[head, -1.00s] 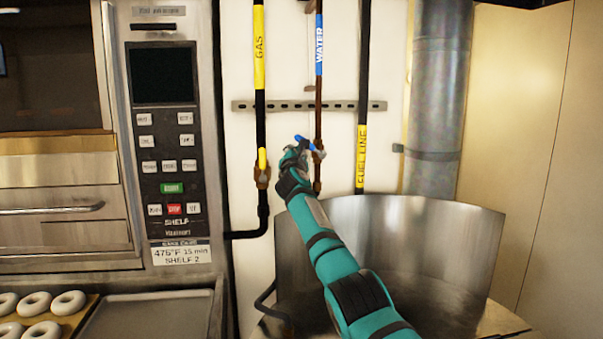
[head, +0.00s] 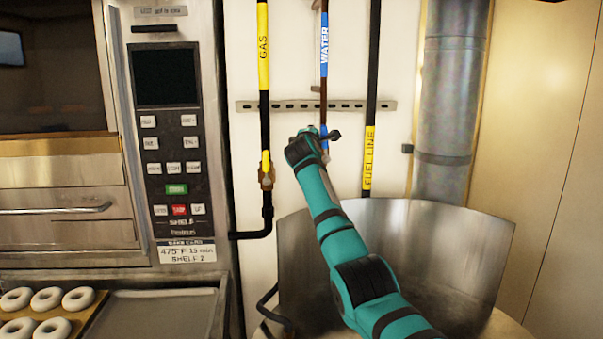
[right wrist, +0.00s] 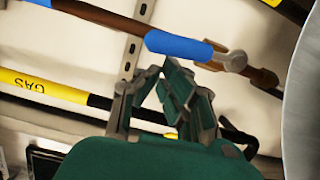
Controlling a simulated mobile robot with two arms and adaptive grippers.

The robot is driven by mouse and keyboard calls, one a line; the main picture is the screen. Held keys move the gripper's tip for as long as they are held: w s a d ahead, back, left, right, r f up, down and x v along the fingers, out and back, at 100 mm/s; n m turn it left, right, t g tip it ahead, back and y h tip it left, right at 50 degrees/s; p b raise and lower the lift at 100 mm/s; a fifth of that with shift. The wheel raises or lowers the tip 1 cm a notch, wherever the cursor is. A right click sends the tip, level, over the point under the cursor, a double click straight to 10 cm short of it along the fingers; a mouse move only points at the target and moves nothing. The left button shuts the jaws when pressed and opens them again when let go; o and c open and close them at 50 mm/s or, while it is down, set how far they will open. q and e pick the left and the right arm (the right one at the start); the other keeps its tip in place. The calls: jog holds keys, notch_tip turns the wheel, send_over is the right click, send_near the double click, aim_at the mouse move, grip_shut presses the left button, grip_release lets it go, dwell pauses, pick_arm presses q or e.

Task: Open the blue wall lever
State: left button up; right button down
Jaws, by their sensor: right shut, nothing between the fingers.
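The blue lever (head: 325,144) is on the brown water pipe (head: 324,90), on the wall. My right gripper hides most of it in the head view. In the right wrist view the blue lever (right wrist: 180,46) is plain and lies nearly in line with its pipe, its lower end at a metal valve (right wrist: 235,61). My right gripper (head: 318,138) is in front of the pipe at the lever. In the right wrist view my right gripper (right wrist: 162,72) is shut and empty, its fingertips just beside the lever; I cannot tell whether they touch. My left gripper is not in view.
A gas pipe (head: 264,110) with a yellow handle is left of the lever, and a fuel line (head: 371,90) is right of it. A metal rail (head: 290,105) crosses behind. A steel kettle (head: 450,235) stands below. An oven panel (head: 170,130) is at left.

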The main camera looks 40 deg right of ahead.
jog(key=shift+s+d+r+m, duration=0.15)
jog(key=shift+d+m, duration=0.25)
jog(key=shift+m, duration=0.1)
jog(key=shift+p, duration=0.3)
